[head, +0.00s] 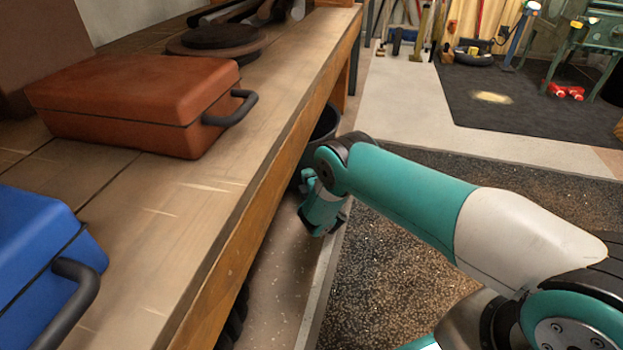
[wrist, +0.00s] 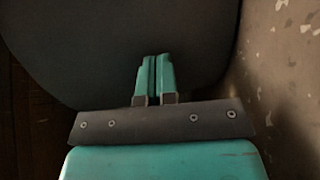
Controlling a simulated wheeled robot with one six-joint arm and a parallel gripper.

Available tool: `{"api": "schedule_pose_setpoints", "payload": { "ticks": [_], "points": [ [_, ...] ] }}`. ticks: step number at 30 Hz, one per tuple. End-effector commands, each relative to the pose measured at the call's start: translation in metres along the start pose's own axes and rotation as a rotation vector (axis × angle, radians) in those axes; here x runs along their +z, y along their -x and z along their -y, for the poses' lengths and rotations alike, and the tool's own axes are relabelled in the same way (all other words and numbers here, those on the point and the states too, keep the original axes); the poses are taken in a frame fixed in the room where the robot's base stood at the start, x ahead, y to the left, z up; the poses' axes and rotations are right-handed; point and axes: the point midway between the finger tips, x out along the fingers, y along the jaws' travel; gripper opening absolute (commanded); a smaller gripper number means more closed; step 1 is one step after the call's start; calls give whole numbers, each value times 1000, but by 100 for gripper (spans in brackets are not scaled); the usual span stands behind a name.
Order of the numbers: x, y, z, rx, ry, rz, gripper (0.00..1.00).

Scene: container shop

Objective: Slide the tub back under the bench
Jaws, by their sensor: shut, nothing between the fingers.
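The tub (head: 326,126) is dark and round and shows partly past the bench's front edge in the head view. The rest of it is hidden by the bench and my arm. In the wrist view the dark tub (wrist: 90,50) fills much of the picture. My gripper (wrist: 154,60) is shut and empty, its two teal fingers side by side in front of the tub's dark surface. I cannot tell whether the fingertips touch it. The wooden bench (head: 215,195) runs along the left of the head view, with my wrist low beside its front edge.
A red-brown case (head: 120,100) and a blue case (head: 35,245) stand on the bench. Dark round plates (head: 215,42) lie farther back. A pale strip (head: 325,270) edges the floor below the bench. The speckled mat (head: 400,265) to the right looks clear.

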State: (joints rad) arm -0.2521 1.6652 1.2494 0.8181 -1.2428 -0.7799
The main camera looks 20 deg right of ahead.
Motion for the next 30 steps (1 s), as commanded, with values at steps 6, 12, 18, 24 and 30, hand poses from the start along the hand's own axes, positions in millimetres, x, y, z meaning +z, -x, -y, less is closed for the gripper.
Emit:
{"api": "schedule_pose_setpoints", "payload": {
  "ticks": [6,12,18,24,30],
  "points": [
    [-2,13,-3,-3,1,-2,0],
    [0,44,-7,-5,4,-1,0],
    [2,83,-8,-4,4,1,0],
    [3,109,-9,-2,1,3,0],
    [4,139,-8,-2,1,4,0]
  ]
}}
